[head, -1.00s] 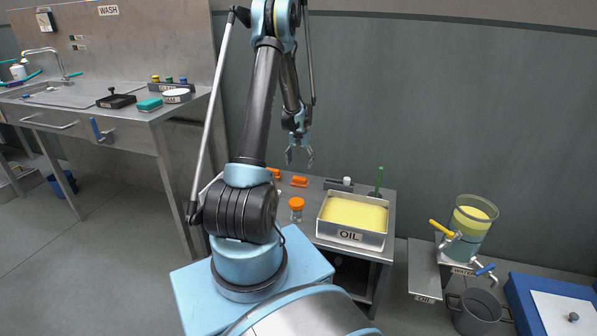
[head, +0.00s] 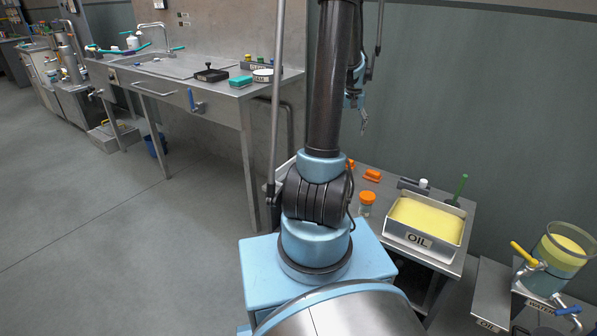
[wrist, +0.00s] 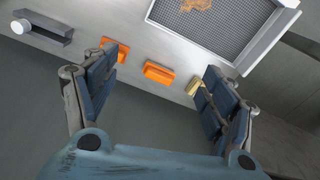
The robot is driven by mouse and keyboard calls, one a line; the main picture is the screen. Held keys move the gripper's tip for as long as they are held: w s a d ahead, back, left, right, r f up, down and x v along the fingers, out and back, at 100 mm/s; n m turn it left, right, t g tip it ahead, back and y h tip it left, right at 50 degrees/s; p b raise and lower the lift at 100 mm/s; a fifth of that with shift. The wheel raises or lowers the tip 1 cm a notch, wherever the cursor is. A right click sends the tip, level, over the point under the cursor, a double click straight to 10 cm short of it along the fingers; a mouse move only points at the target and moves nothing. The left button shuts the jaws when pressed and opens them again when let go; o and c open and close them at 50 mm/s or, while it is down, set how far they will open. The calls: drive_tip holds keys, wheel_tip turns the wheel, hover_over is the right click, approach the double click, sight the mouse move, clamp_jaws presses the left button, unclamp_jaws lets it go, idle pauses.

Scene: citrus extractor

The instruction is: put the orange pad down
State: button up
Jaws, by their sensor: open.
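Two orange pads lie on the grey metal side table. My gripper (head: 361,122) is open and empty, above and behind the table in the head view. Its spread fingers also show in the wrist view (wrist: 160,90), apart from both pads.
The wrist view shows a mesh-bottomed tray (wrist: 252,52), a small brass-coloured piece (wrist: 194,86) and a grey block with a white knob (wrist: 42,27). A sink counter (head: 190,72) stands left.

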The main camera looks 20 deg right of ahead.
drive_tip(key=s+a+r+n+t, duration=0.15)
drive_tip(key=s+a+r, duration=0.25)
drive_tip(key=s+a, duration=0.45)
drive_tip(key=s+a+r+n+g, duration=0.15)
drive_tip(key=s+a+r, duration=0.3)
drive_tip(key=a, duration=0.65)
drive_tip(key=s+a+f+n+t, duration=0.1)
drive_tip(key=s+a+f+n, duration=0.1)
drive_tip(key=s+a, duration=0.3)
drive_tip(key=s+a+f+n, duration=0.2)
drive_tip(key=s+a+f, duration=0.2)
drive_tip(key=s, duration=0.7)
drive_tip(key=shift+s+a+n+t, duration=0.3)
drive_tip(key=shift+a+t, duration=0.1)
drive_tip(key=shift+a, duration=0.2)
drive_tip(key=shift+f, duration=0.1)
